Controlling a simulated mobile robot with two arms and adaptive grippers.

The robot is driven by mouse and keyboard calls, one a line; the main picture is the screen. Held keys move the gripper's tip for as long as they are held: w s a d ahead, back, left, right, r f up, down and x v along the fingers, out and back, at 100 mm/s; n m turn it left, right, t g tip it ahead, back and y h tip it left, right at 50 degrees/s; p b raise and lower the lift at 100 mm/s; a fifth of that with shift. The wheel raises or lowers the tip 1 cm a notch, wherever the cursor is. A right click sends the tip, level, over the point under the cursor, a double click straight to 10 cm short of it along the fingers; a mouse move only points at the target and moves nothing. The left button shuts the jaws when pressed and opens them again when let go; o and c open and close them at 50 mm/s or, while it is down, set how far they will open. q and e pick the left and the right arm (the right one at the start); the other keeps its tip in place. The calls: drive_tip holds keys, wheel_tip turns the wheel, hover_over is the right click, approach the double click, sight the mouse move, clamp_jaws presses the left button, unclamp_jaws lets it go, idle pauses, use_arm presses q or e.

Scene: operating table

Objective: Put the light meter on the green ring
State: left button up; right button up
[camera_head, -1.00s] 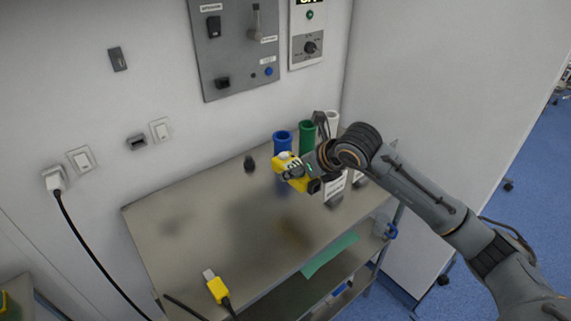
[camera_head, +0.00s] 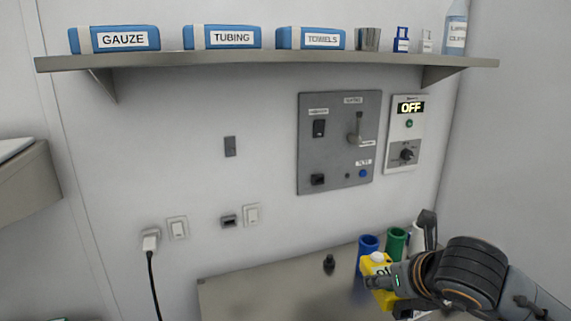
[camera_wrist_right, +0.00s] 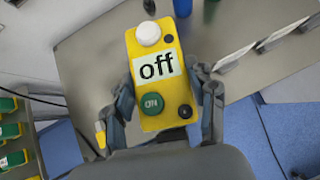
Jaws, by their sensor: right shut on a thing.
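The light meter (camera_head: 374,265) is a yellow box with a white dome. In the right wrist view the light meter (camera_wrist_right: 160,95) shows a display reading "off" and a green ON button. My right gripper (camera_head: 388,281) is shut on it, with fingers at both sides in the right wrist view (camera_wrist_right: 167,100). In the head view it is in front of the blue cup. I cannot make out a green ring in either view. My left gripper is not in view.
A blue cup (camera_head: 368,243) and a green cup (camera_head: 396,242) stand at the table's back right. A small black object (camera_head: 329,264) is left of them. The steel table (camera_head: 270,297) looks clear further left. A wall shelf (camera_head: 270,58) holds labelled boxes; a wall panel (camera_head: 338,145) hangs below.

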sight(384, 273)
drive_tip(key=shift+s+a+r+m+h, duration=0.1)
drive_tip(key=shift+s+r+m+h, duration=0.15)
drive_tip(key=shift+r, duration=0.25)
drive_tip(key=shift+s+a+r+m+h, duration=0.15)
drive_tip(key=shift+r+m, duration=0.15)
drive_tip(key=shift+r, duration=0.2)
drive_tip(key=shift+s+r+m+h, duration=0.15)
drive_tip(key=shift+r+m+h, duration=0.1)
drive_tip(key=shift+r, duration=0.25)
drive_tip(key=shift+f, duration=0.1)
